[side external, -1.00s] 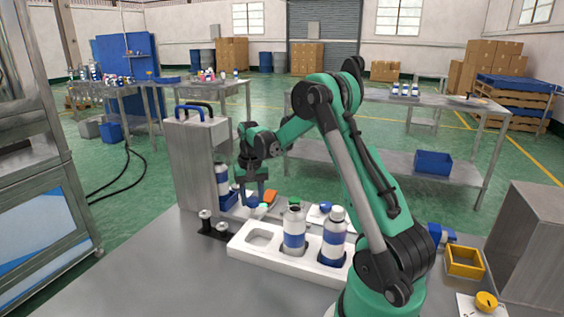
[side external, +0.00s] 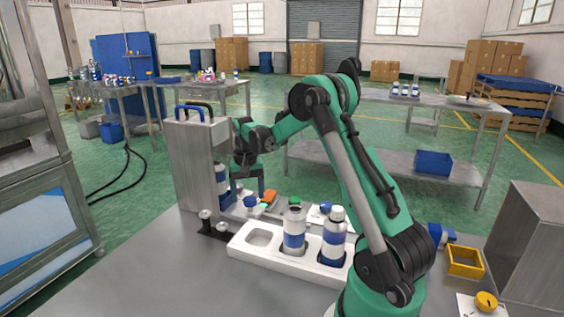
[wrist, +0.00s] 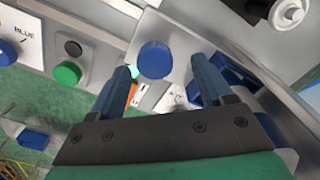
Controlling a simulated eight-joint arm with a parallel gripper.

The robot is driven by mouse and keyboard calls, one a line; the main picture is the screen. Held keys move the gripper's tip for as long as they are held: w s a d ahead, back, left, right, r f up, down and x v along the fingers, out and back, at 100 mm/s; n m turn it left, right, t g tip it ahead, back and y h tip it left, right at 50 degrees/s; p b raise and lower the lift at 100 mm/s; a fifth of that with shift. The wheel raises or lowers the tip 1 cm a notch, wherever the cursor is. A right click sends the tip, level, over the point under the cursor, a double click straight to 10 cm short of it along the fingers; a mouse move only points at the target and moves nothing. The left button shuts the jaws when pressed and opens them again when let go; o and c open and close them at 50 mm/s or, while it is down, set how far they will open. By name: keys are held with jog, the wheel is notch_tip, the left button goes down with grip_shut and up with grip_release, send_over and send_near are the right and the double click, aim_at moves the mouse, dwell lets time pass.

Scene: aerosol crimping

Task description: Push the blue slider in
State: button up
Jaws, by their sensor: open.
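My gripper (side external: 250,186) is open and points down beside the grey crimping machine (side external: 190,155). In the wrist view, its two blue-grey fingers (wrist: 165,72) stand apart with nothing gripped. A round blue knob (wrist: 154,60) shows between and beyond the fingertips; it also shows below the gripper in the side view (side external: 250,202). A blue block (side external: 228,194) sits low at the machine, by a white and blue bottle (side external: 221,178). Blue parts (wrist: 238,82) show right of the right finger, partly hidden. I cannot tell which blue part is the slider, or whether the fingers touch anything.
A white tray (side external: 240,249) holds two bottles (side external: 293,230) in front of the gripper. An orange part (side external: 270,196) lies close to the gripper's right. Two short posts (side external: 206,220) stand left of the tray. A green button (wrist: 67,73) shows in the wrist view.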

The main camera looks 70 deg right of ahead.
notch_tip(320, 180, up, 5)
jog(key=shift+f, duration=0.1)
dwell(0.3)
jog(key=shift+a+r, duration=0.2)
jog(key=shift+a, duration=0.1)
jog(key=s+a+r+n+t+h, duration=0.1)
jog(key=a+r+n+t, duration=0.3)
jog(key=a, duration=0.9)
jog(key=s+a+n+t, duration=0.1)
jog(key=s+a+n, duration=0.1)
jog(key=a, duration=0.3)
jog(key=s+a+n+t+y, duration=0.1)
jog(key=s+a+n+t, duration=0.1)
jog(key=s+a+n, duration=0.1)
jog(key=shift+s+a+f+n, duration=0.35)
jog(key=shift+a+n, duration=0.25)
jog(key=shift+a, duration=0.65)
